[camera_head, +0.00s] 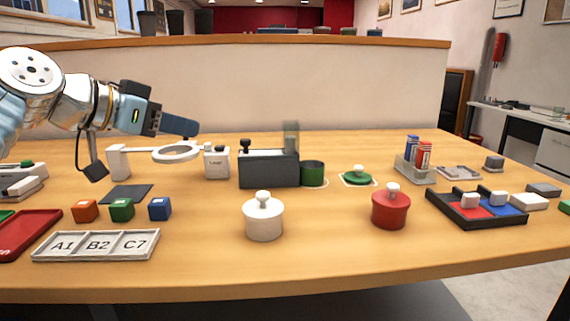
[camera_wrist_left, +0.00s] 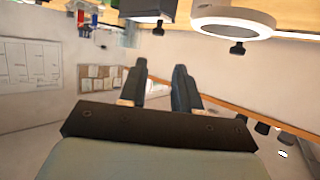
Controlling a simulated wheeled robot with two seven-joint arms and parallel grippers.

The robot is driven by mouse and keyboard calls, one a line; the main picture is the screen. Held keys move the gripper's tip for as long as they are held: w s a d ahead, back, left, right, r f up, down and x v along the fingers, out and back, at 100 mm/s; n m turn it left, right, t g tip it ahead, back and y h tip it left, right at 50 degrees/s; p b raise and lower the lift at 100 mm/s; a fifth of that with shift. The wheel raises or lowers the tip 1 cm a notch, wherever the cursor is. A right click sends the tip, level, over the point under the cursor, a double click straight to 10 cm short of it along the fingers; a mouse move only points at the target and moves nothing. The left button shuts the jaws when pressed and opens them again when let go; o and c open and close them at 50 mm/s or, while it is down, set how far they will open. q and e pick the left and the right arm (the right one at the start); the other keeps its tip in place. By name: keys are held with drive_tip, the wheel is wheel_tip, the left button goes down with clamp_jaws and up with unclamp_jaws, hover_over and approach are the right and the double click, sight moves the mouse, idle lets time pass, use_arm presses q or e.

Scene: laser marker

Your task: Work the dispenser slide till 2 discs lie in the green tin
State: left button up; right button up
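The dispenser (camera_head: 268,169) is a dark grey box at the middle back of the table. A black knob (camera_head: 245,147) stands at its left end and a clear upright tube (camera_head: 291,137) at its right. The green tin (camera_head: 313,174) stands open just right of the dispenser; its inside is too small to tell whether discs lie there. A green lid (camera_head: 357,177) lies farther right. My left gripper (camera_head: 190,127) is raised at the left, above and left of the dispenser, touching nothing. In the left wrist view its two fingers (camera_wrist_left: 160,66) are apart with nothing between them. My right gripper is not in view.
A ring lamp (camera_head: 176,151) and a small white device (camera_head: 217,161) stand left of the dispenser. A white lidded pot (camera_head: 264,218) and a red one (camera_head: 390,208) stand in front. Coloured cubes (camera_head: 121,209) and a lettered tray (camera_head: 96,245) are front left.

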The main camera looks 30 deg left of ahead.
sight(244, 140)
use_arm(q)
drive_tip(key=shift+o, duration=0.9)
drive_tip(key=shift+f, duration=0.1)
drive_tip(key=shift+o, duration=0.5)
drive_tip(key=shift+f+b, duration=0.15)
drive_tip(key=shift+b, duration=0.45)
drive_tip(key=x, duration=1.4)
drive_tip(key=shift+d+r, duration=0.2)
clamp_jaws()
